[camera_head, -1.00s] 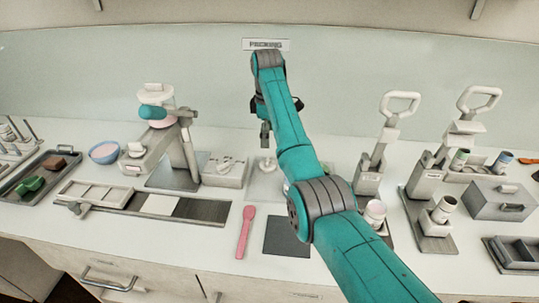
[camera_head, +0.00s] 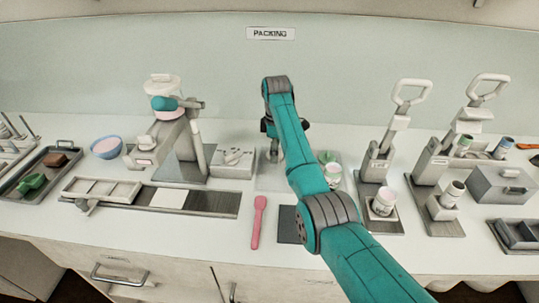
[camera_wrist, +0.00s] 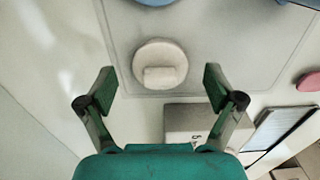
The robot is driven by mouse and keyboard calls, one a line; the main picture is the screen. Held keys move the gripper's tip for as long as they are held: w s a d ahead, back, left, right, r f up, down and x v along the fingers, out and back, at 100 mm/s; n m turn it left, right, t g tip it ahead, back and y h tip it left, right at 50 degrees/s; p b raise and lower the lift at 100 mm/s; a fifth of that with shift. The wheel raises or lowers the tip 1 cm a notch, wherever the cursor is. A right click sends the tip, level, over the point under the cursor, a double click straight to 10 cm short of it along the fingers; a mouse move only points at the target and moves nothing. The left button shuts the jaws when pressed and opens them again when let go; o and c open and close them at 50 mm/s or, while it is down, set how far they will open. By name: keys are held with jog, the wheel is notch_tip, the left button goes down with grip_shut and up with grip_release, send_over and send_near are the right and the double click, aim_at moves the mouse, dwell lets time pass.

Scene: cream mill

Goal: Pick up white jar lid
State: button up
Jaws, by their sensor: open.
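The white jar lid (camera_wrist: 160,62), a round disc with a raised block-like grip, lies on a pale mat (camera_wrist: 230,60) in the wrist view. My gripper (camera_wrist: 158,84) is open, with its two fingers apart on the left and right of the lid and slightly nearer the camera's lower edge. Nothing is between the fingers' pads. In the head view my gripper (camera_head: 273,152) hangs low over the counter, and I cannot make out the lid there behind it.
A grey box (camera_head: 232,163) stands close left of my gripper. A white jar (camera_head: 333,176) stands to the right, beside my arm. A pink spoon (camera_head: 258,222) and a dark mat (camera_head: 289,226) lie in front. Press stands (camera_head: 376,165) are further right.

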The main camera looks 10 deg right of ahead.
jog(key=shift+f, duration=0.1)
jog(key=c, duration=0.9)
